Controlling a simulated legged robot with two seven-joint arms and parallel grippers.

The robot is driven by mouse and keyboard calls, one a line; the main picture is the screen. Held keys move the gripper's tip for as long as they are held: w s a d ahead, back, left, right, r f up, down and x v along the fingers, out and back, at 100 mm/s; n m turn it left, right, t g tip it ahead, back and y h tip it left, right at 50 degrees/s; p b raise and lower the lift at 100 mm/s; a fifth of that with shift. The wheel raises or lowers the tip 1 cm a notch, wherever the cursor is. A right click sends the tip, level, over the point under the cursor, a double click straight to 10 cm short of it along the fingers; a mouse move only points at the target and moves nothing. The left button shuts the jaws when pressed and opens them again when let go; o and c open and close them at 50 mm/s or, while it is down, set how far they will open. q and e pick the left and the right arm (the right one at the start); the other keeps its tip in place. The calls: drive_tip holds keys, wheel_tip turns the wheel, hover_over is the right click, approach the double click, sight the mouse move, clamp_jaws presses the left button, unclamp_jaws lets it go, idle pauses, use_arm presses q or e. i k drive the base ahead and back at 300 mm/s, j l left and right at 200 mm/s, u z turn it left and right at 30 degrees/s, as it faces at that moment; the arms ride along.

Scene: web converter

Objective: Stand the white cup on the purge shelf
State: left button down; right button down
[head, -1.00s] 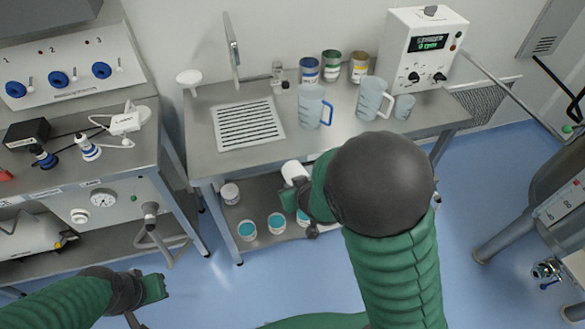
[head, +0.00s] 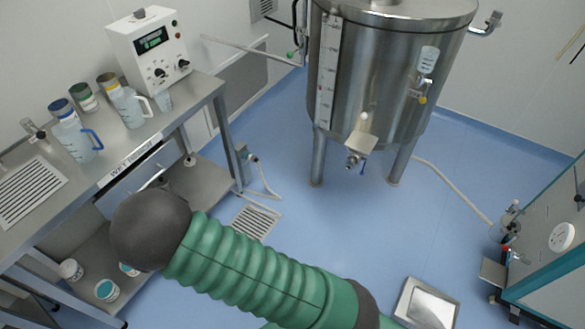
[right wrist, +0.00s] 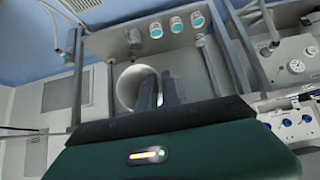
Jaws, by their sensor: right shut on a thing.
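The white cup (right wrist: 124,88) shows in the right wrist view as a pale round rim at the fingers of my right gripper (right wrist: 158,85), which is shut on it. In the head view the cup and right gripper are hidden behind my dark arm joint, over the left bench. My left gripper is out of view. No shelf is clearly marked as the purge shelf. A small plate (head: 360,141) juts from the steel tank near its valve, and a small ledge (head: 494,272) stands at the teal cabinet's left side.
The left bench (head: 118,165) carries jugs (head: 78,138), tins and a control box (head: 148,48). Teal-topped tubs (head: 107,290) stand on its lower shelf. The steel tank (head: 375,80) stands at the back. A teal-edged cabinet (head: 550,240) is at right. Blue floor between is open.

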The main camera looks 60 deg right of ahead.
sight(492, 272)
drive_tip(key=k+l+z, duration=1.1)
drive_tip(key=l, duration=0.2)
drive_tip(key=k+l+z, duration=0.35)
drive_tip(key=l, duration=0.25)
drive_tip(key=i+l+z, duration=0.1)
drive_tip(key=l, duration=0.2)
drive_tip(key=i+l+z, duration=0.1)
drive_tip(key=i+l, duration=0.1)
drive_tip(key=l, duration=0.1)
